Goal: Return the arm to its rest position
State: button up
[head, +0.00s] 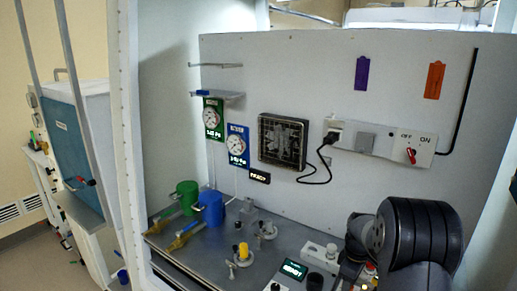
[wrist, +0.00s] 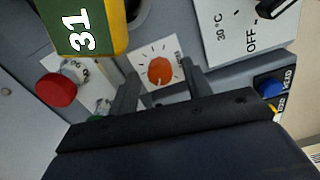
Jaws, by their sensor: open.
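My arm (head: 420,235) shows as dark rounded links at the lower right of the head view, over the right end of the bench. My gripper (wrist: 160,80) is open in the wrist view, with its two dark fingers apart and nothing between them. An orange knob (wrist: 161,71) on a white dial plate shows beyond the gap between the fingers. I cannot tell how far the fingertips are from it. In the head view the fingers are hidden behind the arm.
A red button (wrist: 56,90), a green and yellow block marked 31 (wrist: 85,28) and a blue button (wrist: 270,86) surround the gripper. The bench (head: 205,255) holds a green mug (head: 187,197), a blue mug (head: 210,208) and small fixtures. A panel with a red switch (head: 411,156) stands behind.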

jog(key=m+p, duration=0.1)
jog(key=m, duration=0.2)
notch_tip(320, 180, up, 11)
jog(key=b, duration=0.1)
jog(key=shift+b, duration=0.35)
jog(key=shift+a+f, duration=0.1)
jog(key=shift+f, duration=0.15)
